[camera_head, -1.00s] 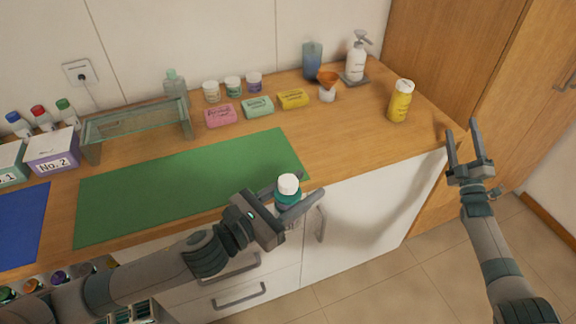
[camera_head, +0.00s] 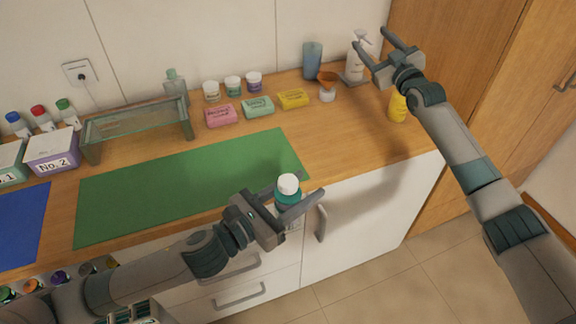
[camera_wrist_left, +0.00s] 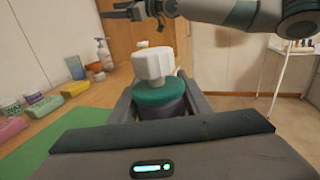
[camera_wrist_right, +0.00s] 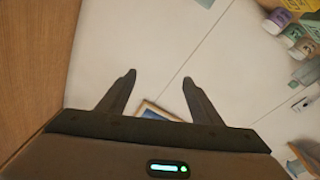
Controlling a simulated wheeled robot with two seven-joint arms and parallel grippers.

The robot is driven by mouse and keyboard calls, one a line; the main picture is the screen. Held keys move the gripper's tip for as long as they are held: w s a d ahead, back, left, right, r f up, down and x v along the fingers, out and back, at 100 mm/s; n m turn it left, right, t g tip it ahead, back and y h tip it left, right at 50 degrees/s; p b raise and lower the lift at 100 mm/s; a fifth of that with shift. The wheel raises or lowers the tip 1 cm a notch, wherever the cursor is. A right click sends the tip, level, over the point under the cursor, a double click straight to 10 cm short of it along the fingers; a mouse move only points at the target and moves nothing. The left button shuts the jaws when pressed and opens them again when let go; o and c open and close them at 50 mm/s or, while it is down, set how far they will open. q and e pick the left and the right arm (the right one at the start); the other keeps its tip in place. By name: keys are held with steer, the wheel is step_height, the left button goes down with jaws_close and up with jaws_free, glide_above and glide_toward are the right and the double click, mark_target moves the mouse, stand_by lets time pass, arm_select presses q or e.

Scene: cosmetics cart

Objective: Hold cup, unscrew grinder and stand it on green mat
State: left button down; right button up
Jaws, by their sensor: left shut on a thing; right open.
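My left gripper (camera_head: 311,183) is shut on a teal cup (camera_head: 288,197) and holds it upright at the front edge of the counter, by the right end of the green mat (camera_head: 190,185). A white piece (camera_head: 288,183), which looks like the grinder, sits on top of the cup. In the left wrist view the grinder (camera_wrist_left: 152,64) is faceted and stands on the teal upper part of the cup (camera_wrist_left: 165,96). My right gripper (camera_head: 370,37) is open and empty, raised in front of the white pump bottle.
A yellow bottle (camera_head: 397,106) is partly behind my right arm. A glass shelf (camera_head: 135,125) stands left. The green mat is bare.

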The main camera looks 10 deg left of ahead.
mark_target(288, 180)
steer(key=s+a+r+g+y, duration=0.1)
steer(key=s+a+g, duration=0.25)
steer(key=a, duration=0.45)
steer(key=s+a+r+g+y, duration=0.1)
steer(key=s+a+g, duration=0.25)
steer(key=a, duration=0.45)
steer(key=s+a+f+g+h, duration=0.15)
steer(key=s+a+g, duration=0.25)
steer(key=s+a, duration=0.6)
steer(key=s+d+f+g+h, duration=0.1)
steer(key=s+f+g+h, duration=0.1)
steer(key=s, duration=0.5)
steer(key=s+f+g+h, duration=0.2)
steer(key=s+f, duration=0.1)
steer(key=s, duration=0.4)
steer(key=s+d+f+h, duration=0.1)
steer(key=s+d+h, duration=0.1)
steer(key=s+d, duration=0.1)
steer(key=s+d+f+g+h, duration=0.1)
steer(key=s+d+h, duration=0.1)
steer(key=s+d, duration=0.1)
steer(key=s+d+g+h, duration=0.1)
steer(key=s+d+h, duration=0.1)
steer(key=s, duration=0.3)
steer(key=shift+s+d+f, duration=0.3)
steer(key=shift+d+f, duration=0.1)
steer(key=shift+d, duration=0.15)
